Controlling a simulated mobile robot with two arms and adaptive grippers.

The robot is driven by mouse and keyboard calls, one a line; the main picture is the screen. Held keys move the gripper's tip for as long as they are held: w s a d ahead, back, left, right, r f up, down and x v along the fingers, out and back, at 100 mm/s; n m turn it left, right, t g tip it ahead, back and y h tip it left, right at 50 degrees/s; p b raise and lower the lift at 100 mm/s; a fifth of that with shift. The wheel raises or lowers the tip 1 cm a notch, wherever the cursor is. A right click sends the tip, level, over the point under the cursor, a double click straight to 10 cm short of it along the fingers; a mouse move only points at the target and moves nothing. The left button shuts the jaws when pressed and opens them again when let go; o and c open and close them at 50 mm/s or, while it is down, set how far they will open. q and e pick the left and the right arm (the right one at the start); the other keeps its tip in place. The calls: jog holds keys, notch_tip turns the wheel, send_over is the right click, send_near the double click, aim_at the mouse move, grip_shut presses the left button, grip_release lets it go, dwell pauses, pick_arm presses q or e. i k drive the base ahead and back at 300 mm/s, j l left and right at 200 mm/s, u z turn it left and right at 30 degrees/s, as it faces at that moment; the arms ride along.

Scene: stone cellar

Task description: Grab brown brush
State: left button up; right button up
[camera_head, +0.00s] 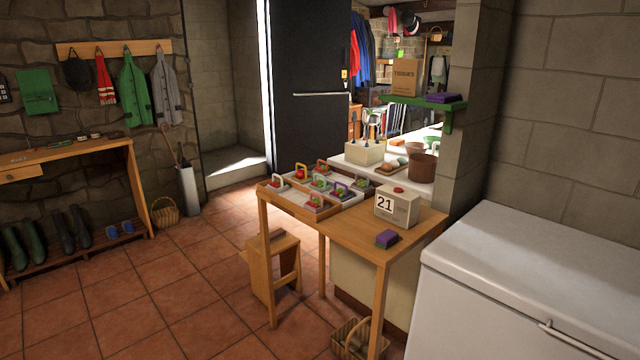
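I cannot single out a brown brush with certainty. Several small dark and brownish items (85,138) lie in a row on the wooden bench at the left wall; they may include brushes, but they are too small to tell. A small brown and pale item (391,166) lies on the white counter beside the pots, its kind unclear. Neither of my grippers is in view.
A white chest freezer (540,265) fills the right. The tiled floor (150,290) is open at left.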

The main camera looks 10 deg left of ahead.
aim_at(279, 233)
jog(key=i+j+u, duration=0.25)
jog(key=i+u, duration=0.25)
jog(key=i+j+u, duration=0.1)
jog(key=i+u, duration=0.85)
jog(key=i, duration=0.6)
jog(key=i+j+z, duration=0.15)
jog(key=i, duration=0.45)
jog(key=i+j, duration=0.1)
jog(key=i, duration=0.5)
jog(key=l+z, duration=0.05)
